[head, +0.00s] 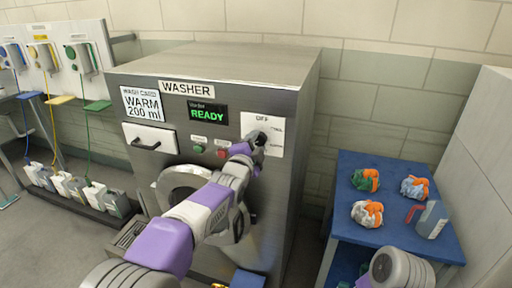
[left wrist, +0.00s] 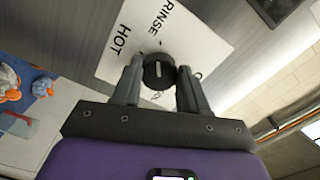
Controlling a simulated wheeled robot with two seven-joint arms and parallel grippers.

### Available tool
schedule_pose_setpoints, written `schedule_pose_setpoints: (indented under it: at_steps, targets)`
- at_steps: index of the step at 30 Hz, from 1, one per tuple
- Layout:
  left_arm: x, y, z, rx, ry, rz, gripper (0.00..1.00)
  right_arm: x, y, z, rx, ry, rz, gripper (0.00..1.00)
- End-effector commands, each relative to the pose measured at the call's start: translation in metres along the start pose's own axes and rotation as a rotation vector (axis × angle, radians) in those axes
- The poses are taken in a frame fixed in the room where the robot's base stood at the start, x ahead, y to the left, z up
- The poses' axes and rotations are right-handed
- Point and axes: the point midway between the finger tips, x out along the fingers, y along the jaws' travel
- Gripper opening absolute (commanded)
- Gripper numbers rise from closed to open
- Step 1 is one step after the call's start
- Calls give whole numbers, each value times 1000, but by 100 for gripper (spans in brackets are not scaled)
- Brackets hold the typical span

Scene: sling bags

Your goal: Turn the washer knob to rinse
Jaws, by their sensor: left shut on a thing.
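The washer (head: 215,75) is a grey metal box with a "WASHER" label and a green "READY" display (head: 207,114). Its white dial plate (head: 277,125) shows "OFF" at the top in the head view; other labels there are partly hidden by my gripper. In the left wrist view the plate (left wrist: 190,35) shows "RINSE" and "HOT". The round black knob (left wrist: 158,75) has a short white mark on its face. My left gripper (head: 258,141) is at the dial, its two fingers on either side of the knob, shut on it. My right gripper is out of view.
A "WARM 200 ml" card (head: 143,104), a drawer (head: 150,138) and a round door (head: 180,185) are on the washer front. A blue table (head: 390,165) at right holds bundled bags and a jug (head: 431,220). Dispensers (head: 78,58) hang at left.

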Motion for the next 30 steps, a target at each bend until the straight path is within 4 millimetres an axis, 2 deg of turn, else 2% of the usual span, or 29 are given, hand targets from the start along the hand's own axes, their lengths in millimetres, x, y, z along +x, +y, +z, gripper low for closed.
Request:
schedule_pose_setpoints:
  at_steps: [9,25,26,30]
  targets:
    - [0,1,1,121,-2,3,13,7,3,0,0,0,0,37]
    - [0,0,1,147,-1,3,13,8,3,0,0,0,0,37]
    - [0,0,1,147,-1,3,45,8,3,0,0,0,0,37]
    - [0,0,0,146,-1,2,66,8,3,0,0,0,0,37]
